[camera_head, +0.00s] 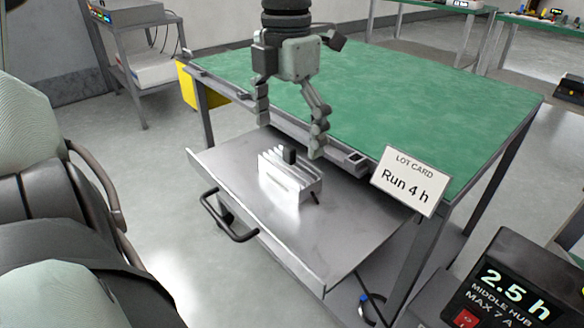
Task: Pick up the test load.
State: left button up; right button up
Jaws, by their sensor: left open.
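The test load looks like a silver finned metal block (283,186) with a black knob (289,155) on top. It sits on an open, pulled-out metal drawer (345,232) under a green-topped bench. My left gripper (290,137) points down above the block, fingers spread. One finger is on each side of the knob in the picture, with the tips seeming a little higher than the block. It holds nothing. My right gripper is not in view.
The green bench top (400,95) lies behind the drawer. A lot card (407,180) reading "Run 4 h" is at its front corner. A black middle hub (518,290) reading "2.5 h" and "MAX 7 A" stands at lower right. A drawer handle (228,222) sticks out in front.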

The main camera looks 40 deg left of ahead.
aim_at(289, 146)
pick_arm(q)
notch_tip(289, 146, down, 4)
jog(key=shift+f, duration=0.15)
jog(key=shift+w, duration=0.1)
jog(key=shift+c, duration=0.5)
